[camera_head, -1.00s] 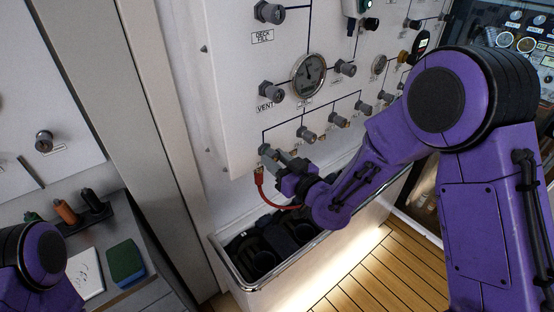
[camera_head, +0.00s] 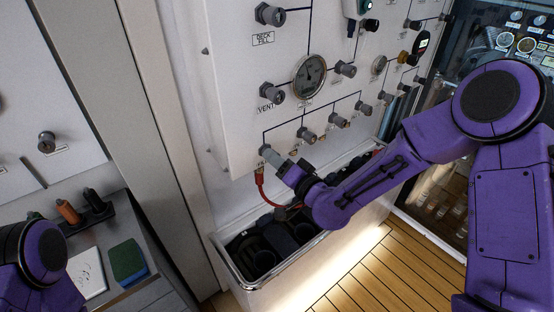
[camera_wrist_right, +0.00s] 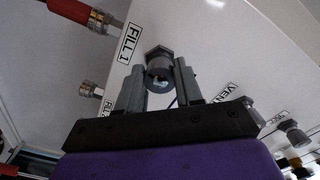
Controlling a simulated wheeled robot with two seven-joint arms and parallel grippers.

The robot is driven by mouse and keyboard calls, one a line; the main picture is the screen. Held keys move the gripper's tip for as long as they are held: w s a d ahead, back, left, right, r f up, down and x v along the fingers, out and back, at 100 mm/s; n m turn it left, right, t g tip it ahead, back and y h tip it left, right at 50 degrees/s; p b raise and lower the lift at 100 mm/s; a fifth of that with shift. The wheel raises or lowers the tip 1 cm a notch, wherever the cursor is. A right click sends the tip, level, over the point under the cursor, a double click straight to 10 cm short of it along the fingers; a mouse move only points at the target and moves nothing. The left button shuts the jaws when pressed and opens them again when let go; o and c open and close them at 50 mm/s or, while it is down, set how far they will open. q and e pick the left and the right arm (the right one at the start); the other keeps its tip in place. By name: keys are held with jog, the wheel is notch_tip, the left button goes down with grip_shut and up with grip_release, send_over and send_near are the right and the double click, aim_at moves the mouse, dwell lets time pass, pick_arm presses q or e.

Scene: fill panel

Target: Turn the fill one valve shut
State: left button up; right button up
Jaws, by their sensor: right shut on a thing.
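The fill one valve is a grey knob on the white panel, labelled FILL 1, and it shows between my fingers in the right wrist view (camera_wrist_right: 159,68). In the head view my right gripper (camera_head: 275,158) is at the lower left of the panel, at the leftmost knob of the bottom row, and largely covers it. In the right wrist view the two grey fingers of the right gripper (camera_wrist_right: 159,88) stand on either side of the knob, shut on it. My left arm shows at the lower left of the head view, but its gripper is out of the frame.
A red hose (camera_head: 259,182) hangs just below the right gripper. An open bin (camera_head: 230,265) with dark items stands under the panel. Other knobs (camera_head: 308,134) sit close to the right, with a round gauge (camera_head: 309,75) above. Wooden floor lies to the right.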

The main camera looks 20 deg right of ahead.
jog(key=shift+d+m+b, duration=0.15)
jog(key=shift+m+b, duration=10.35)
jog(key=shift+m, duration=6.1)
jog(key=shift+r, duration=0.1)
jog(key=o, duration=1)
jog(key=shift+o, duration=0.2)
